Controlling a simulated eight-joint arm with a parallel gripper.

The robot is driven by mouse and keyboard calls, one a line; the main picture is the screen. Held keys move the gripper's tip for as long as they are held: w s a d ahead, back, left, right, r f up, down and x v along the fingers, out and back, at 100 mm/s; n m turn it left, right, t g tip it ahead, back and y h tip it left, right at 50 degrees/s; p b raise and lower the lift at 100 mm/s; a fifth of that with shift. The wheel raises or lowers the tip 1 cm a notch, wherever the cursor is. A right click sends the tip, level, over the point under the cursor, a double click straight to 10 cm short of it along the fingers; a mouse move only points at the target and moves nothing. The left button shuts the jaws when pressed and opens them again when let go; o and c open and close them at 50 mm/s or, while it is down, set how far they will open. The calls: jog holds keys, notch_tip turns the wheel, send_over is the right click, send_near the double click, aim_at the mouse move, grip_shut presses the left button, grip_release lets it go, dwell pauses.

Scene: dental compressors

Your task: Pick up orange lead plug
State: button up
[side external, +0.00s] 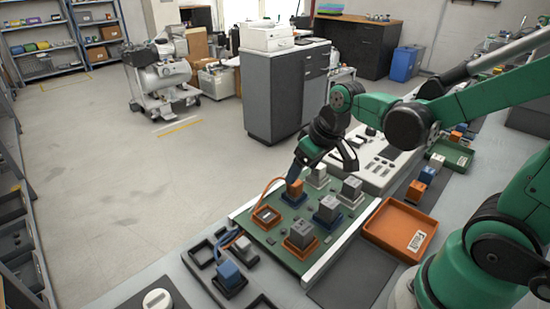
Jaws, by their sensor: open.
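The orange lead plug (295,187) is a small orange block on the green board, above a dark blue socket frame. An orange lead (262,193) curves from it down to an orange-rimmed socket (266,215) at the left. My gripper (322,172) is over the board with its fingers spread apart. One finger reaches down close to the plug's top; I cannot tell whether it touches. The other finger is out to the right, above the grey blocks. Nothing shows held between them.
Several grey blocks in coloured frames, such as one (300,233) in front, stand close around on the green board (262,236). An orange tray (399,228) lies right of it. A blue plug (229,273) sits at front left. A white panel (375,168) is behind.

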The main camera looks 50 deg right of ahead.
aim_at(295, 190)
jog(key=shift+x, duration=2.85)
grip_shut()
